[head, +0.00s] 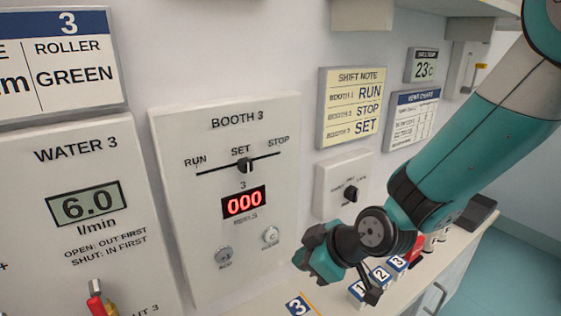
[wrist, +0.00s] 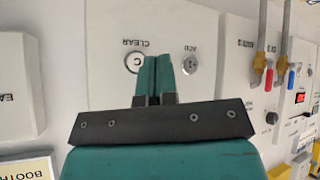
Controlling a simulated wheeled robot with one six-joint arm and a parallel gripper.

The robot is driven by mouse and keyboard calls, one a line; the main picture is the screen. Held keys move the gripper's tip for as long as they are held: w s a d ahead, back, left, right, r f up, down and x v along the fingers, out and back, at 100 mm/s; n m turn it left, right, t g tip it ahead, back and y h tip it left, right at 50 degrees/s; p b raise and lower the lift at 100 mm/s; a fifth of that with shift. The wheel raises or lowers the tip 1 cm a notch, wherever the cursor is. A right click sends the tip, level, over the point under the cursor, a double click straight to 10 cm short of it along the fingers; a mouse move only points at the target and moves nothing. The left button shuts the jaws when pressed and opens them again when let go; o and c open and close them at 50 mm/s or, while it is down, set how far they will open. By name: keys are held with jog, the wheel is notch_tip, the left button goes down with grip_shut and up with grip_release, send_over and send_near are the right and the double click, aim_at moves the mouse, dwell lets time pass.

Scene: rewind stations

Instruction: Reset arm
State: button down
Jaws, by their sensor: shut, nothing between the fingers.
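My gripper (head: 306,260) is in front of the lower right of the Booth 3 panel (head: 185,150) in the head view, to the right of its two round buttons. In the wrist view my gripper (wrist: 158,62) has its teal fingers together and empty, pointing at the panel, which appears upside down. I cannot tell whether the fingers touch the panel. The Booth 3 selector knob (head: 244,166) is at SET, and the red display (head: 244,202) reads 000.
The Water 3 panel (head: 85,160) on the left reads 6.0 and has a red-handled valve (head: 96,300) below. A small dial box (head: 341,185) is right of Booth 3. Numbered blocks (head: 380,274) stand on the counter beneath my arm. A yellow shift note (head: 350,106) hangs above.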

jog(key=s+d+r+m+g+h, duration=0.1)
jog(key=s+d+r+m, duration=0.1)
jog(key=s, duration=0.4)
jog(key=s+d+r+m+g+h, duration=0.1)
jog(key=s+d+r+m+g, duration=0.1)
jog(key=s+d+r, duration=0.3)
jog(key=s+d+r+m+g+h, duration=0.1)
jog(key=s+d+r, duration=0.3)
jog(key=s, duration=0.4)
jog(key=shift+s+r+m+g, duration=0.15)
jog(key=shift+r+m+g, duration=0.35)
jog(key=shift+r+m, duration=0.3)
jog(key=shift+r, duration=0.1)
